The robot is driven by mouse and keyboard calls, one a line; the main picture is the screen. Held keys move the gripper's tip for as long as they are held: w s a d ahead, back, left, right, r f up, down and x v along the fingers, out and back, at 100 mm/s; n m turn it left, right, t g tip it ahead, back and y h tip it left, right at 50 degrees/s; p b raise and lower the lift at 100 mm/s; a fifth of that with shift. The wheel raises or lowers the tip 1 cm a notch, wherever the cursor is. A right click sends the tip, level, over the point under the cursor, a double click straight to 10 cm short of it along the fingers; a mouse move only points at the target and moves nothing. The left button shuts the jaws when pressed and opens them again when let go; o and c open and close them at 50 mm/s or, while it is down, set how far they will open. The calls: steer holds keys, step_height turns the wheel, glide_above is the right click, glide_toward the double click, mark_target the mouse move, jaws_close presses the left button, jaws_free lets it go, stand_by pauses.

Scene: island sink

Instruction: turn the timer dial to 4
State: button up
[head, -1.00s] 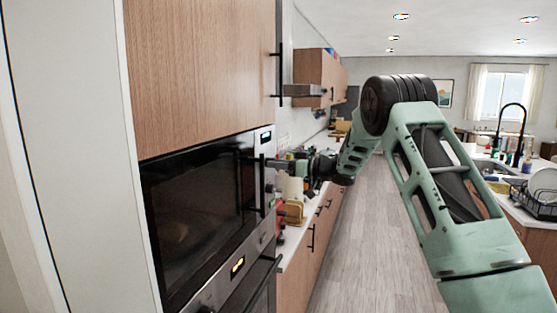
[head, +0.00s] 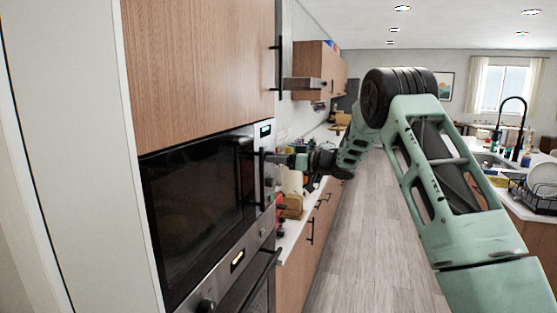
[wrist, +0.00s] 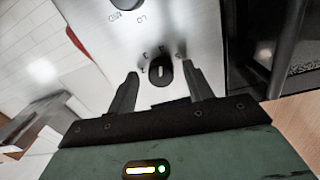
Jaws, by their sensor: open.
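The timer dial (wrist: 161,73) is a small black knob with a pale pointer line, on the microwave's silver panel in the wrist view. Small numerals are printed around it; not all are readable. My gripper (wrist: 160,80) is open, with one finger on each side of the dial; I cannot tell whether either finger touches it. In the head view my gripper (head: 284,159) reaches the right edge of the microwave (head: 198,205), beside its vertical handle (head: 262,178). The dial is hidden there.
A second black knob (wrist: 125,3), marked MID and LO, sits on the same panel. An oven with its own handle (head: 246,284) is below the microwave. Counter items, including a wooden block (head: 293,206), stand beyond. The floor (head: 350,240) to the right is clear.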

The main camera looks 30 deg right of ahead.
steer(key=b+v, duration=0.7)
steer(key=v, duration=1)
steer(key=shift+s, duration=0.15)
steer(key=shift+d+f, duration=0.1)
